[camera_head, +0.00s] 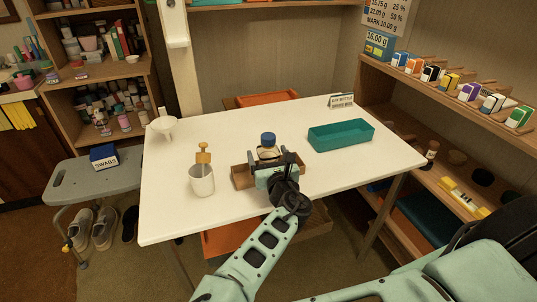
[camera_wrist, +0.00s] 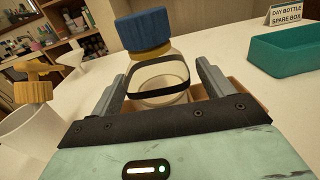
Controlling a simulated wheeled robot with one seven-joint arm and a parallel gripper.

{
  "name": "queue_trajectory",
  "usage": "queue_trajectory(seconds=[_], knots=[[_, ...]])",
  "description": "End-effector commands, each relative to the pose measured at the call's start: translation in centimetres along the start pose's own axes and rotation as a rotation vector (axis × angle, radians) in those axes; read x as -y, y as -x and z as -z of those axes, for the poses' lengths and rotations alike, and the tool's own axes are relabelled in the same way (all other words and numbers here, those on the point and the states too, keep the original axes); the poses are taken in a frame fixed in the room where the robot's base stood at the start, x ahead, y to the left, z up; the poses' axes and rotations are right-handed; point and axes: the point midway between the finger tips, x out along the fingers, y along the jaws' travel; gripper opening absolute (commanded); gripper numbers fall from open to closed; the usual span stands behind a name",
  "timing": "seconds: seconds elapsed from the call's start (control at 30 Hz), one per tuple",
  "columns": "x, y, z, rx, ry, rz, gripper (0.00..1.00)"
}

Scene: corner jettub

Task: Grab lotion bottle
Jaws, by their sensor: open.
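The lotion bottle (camera_wrist: 158,72) has a blue cap, a yellowish neck and a clear body with a dark band. In the head view the bottle (camera_head: 268,142) stands upright at a brown wooden tray (camera_head: 240,176) on the white table. My gripper (camera_wrist: 164,80) is open, with one finger on each side of the bottle's body. In the head view my gripper (camera_head: 272,165) covers the lower part of the bottle. I cannot tell whether the fingers touch it.
A white cup (camera_head: 202,182) with a wooden-handled tool stands left of the tray. A teal tray (camera_head: 341,135) lies to the right, with a small sign (camera_head: 341,101) behind it. A white funnel (camera_head: 164,124) is at the back left. The table's front right is clear.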

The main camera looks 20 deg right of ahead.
Motion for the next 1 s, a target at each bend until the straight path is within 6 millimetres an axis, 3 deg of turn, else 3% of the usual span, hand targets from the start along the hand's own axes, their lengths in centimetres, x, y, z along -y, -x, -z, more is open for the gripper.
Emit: queue_trajectory(seconds=[0.07,0.23,0.67,1.0], knots=[[0.0,0.0,0.0,0.0,0.0,0.0,0.74],[0.0,0.0,0.0,0.0,0.0,0.0,0.27],[0.0,0.0,-0.3,0.001,0.0,0.0,0.26],[0.0,0.0,-2.2,0.002,-0.001,-0.001,0.26]])
